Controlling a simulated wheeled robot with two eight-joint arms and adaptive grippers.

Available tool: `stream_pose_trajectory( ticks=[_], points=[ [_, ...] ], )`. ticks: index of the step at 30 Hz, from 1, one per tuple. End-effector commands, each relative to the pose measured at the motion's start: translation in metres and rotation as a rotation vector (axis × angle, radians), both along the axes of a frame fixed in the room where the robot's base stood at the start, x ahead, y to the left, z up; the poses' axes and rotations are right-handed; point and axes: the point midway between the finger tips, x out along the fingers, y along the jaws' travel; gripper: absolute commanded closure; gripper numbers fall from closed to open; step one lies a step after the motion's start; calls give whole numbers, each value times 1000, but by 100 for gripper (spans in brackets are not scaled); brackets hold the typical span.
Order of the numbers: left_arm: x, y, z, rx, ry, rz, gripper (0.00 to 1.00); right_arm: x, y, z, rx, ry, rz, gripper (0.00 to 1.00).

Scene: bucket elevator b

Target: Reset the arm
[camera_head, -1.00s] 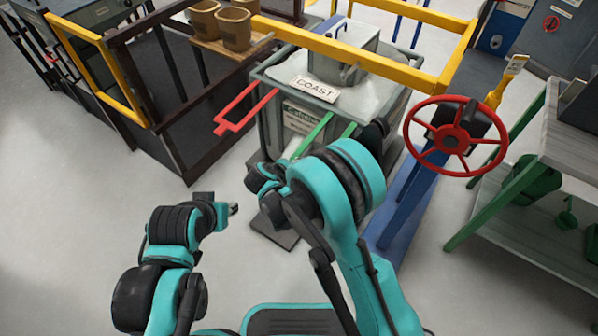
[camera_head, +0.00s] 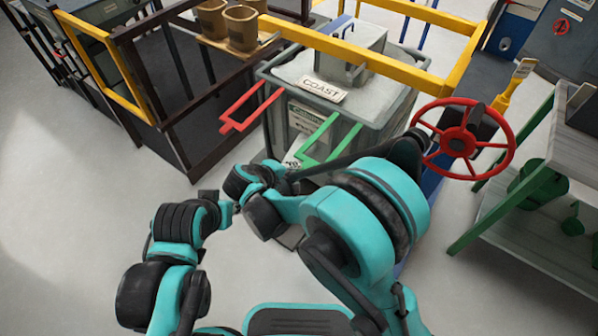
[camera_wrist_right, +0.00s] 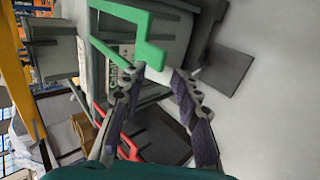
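The green handle (camera_head: 330,140) sticks out from the front of the grey tank (camera_head: 378,112), right of the red handle (camera_head: 247,108). In the right wrist view, my right gripper (camera_wrist_right: 157,77) is open, its two fingers apart. The green handle (camera_wrist_right: 130,30) crosses just ahead of the fingertips, with one corner near the gap. I cannot tell whether they touch; nothing is gripped. The red handle (camera_wrist_right: 128,148) shows beyond the left finger. In the head view, my right arm's bulk partly hides its gripper. My left gripper (camera_head: 233,208) is low at left, small and partly hidden.
A red handwheel (camera_head: 463,140) stands close right of my right arm. A yellow rail (camera_head: 365,55) crosses above the tank. Brown buckets (camera_head: 240,28) sit at the back. A green-legged table (camera_head: 500,180) is at right. Floor at left is clear.

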Motion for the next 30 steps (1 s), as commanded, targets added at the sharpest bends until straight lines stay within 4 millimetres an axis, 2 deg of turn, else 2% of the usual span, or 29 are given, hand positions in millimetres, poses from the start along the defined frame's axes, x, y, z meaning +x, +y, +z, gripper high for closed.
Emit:
stream_pose_trajectory(
  ticks=[6, 23, 26, 29, 30],
  points=[
    [0, 0, 0, 0, 0, 0, 69, -12, 9, 14, 1, 0, 1, 69],
    [0, 0, 0, 0, 0, 0, 69, -13, 8, 15, 2, 0, -1, 69],
    [0, 0, 0, 0, 0, 0, 69, -13, -2, 21, 23, 5, -17, 69],
    [0, 0, 0, 0, 0, 0, 69, -16, -26, 35, 83, 19, -55, 69],
    [0, 0, 0, 0, 0, 0, 69, -18, -39, 42, 117, 26, -79, 69]
  ],
)
